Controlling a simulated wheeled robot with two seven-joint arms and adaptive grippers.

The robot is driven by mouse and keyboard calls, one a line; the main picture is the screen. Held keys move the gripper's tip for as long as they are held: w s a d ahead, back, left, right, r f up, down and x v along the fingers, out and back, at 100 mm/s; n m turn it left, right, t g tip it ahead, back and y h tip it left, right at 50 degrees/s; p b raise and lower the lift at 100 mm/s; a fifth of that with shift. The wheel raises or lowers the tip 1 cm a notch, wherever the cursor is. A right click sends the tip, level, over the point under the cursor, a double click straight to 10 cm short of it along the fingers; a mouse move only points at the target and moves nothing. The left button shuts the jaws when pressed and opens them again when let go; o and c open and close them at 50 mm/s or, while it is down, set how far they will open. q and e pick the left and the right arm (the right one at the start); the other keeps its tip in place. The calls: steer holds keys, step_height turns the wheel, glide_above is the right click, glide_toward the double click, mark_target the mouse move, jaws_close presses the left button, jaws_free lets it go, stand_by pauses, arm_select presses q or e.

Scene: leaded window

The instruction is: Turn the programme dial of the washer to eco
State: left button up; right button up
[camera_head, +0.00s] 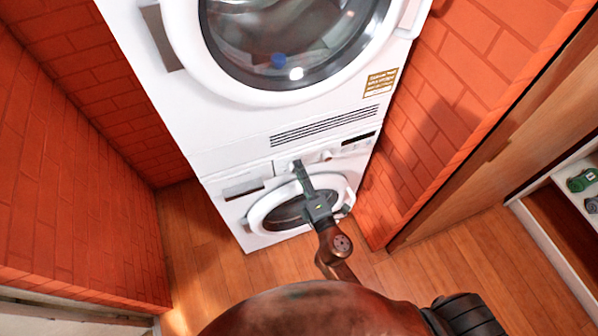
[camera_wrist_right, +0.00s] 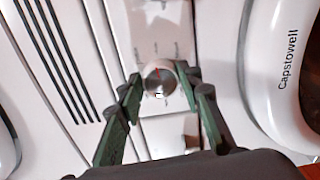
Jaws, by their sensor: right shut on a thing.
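The washer (camera_head: 235,219) is the lower white machine, with a round door and a control panel above it. In the right wrist view its programme dial (camera_wrist_right: 158,80) is a small round silver knob with a red mark near its top. Small marks surround it, too small to read. My right gripper (camera_wrist_right: 162,83) is shut on the dial, with a dark green finger on each side. In the head view my right gripper (camera_head: 298,165) reaches the panel and largely hides the dial. My left gripper is not in view.
A second white machine (camera_head: 165,100) with a large round door stands on top of the washer. Brick walls (camera_head: 75,190) flank both sides closely. Wooden floor (camera_head: 205,245) lies in front. An open shelf (camera_head: 560,225) with green items is at the right.

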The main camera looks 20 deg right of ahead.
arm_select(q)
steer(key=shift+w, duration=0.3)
arm_select(e)
steer(key=shift+f+m, duration=0.1)
steer(key=shift+m, duration=0.3)
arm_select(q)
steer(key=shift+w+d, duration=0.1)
arm_select(e)
steer(key=o, duration=1.1)
steer(key=shift+o, duration=0.2)
